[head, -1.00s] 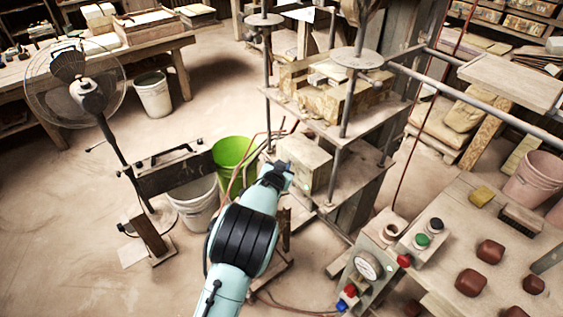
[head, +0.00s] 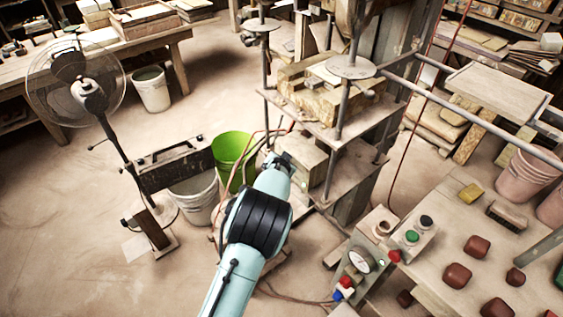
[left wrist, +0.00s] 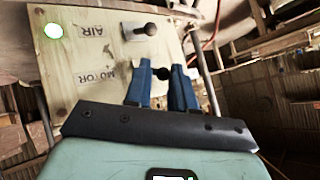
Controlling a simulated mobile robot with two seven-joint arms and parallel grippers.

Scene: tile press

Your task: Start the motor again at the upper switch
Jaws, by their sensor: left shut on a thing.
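In the left wrist view a pale switch panel (left wrist: 70,55) shows upside down, with the labels AIR and MOTOR. The motor switch's black ball knob (left wrist: 163,74) sits between the blue fingers of my left gripper (left wrist: 162,68), which is shut on it. The air switch (left wrist: 147,30) is a separate dark-knobbed lever beside the AIR label, clear of the fingers. A bright greenish-white lamp (left wrist: 53,31) glows beside that label. In the head view my left gripper (head: 284,160) is at the press (head: 333,140); the switches cannot be made out there. My right gripper is not in view.
A green bucket (head: 233,150) and a white bucket (head: 196,198) stand left of the arm. A fan (head: 92,98) stands further left. A control box (head: 361,259) with a gauge and a bench (head: 475,225) with reddish-brown lumps are on the right. Open floor lies at lower left.

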